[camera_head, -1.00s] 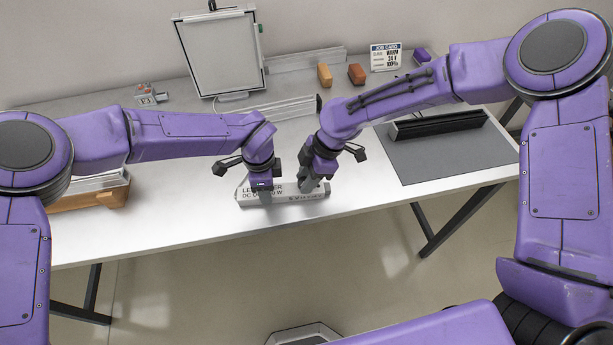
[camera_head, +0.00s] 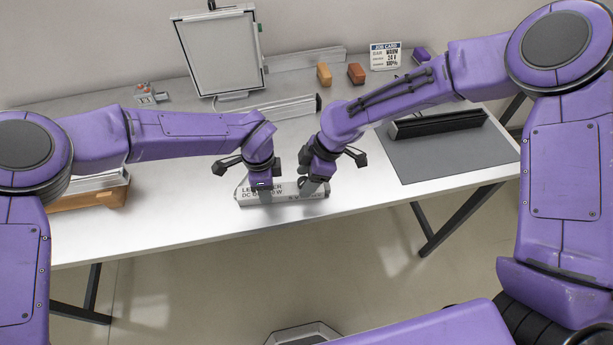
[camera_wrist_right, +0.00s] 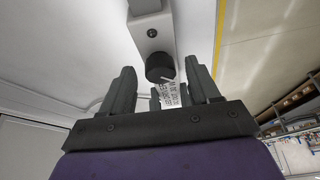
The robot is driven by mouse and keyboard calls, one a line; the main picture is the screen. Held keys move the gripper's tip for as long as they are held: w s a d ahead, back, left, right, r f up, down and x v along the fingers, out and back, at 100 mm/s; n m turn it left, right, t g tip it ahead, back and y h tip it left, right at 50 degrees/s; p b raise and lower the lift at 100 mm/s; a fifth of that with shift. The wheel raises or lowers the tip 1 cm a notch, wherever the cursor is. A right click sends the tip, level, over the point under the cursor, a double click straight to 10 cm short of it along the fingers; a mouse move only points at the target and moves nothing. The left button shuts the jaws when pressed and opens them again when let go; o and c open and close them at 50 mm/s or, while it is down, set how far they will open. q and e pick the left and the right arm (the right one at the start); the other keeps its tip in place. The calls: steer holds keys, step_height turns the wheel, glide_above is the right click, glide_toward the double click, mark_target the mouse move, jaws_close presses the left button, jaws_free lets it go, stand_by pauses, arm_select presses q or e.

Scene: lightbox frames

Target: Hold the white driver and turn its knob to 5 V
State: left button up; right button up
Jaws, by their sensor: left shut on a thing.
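The white driver (camera_head: 286,199) is a long pale bar with dark print, at the front edge of the table. My left gripper (camera_head: 264,190) is shut on its left part from above. My right gripper (camera_head: 312,187) is over its right part, fingers pointing down. In the right wrist view, a round black knob (camera_wrist_right: 160,67) stands out from a light grey housing (camera_wrist_right: 151,35). My right gripper's fingers (camera_wrist_right: 160,90) are apart, one each side of the knob's line, with clear gaps. The knob's setting is not readable, and the head view does not show the knob clearly.
A framed white panel (camera_head: 218,53) stands at the back. An orange block (camera_head: 324,74), a brown block (camera_head: 356,73) and a job card (camera_head: 385,57) are behind my right arm. A black bar lies on the grey mat (camera_head: 450,153) at right. A wooden tray (camera_head: 90,197) is at left.

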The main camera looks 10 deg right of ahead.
steer(key=v, duration=1.2)
arm_select(q)
steer(key=o, duration=1.3)
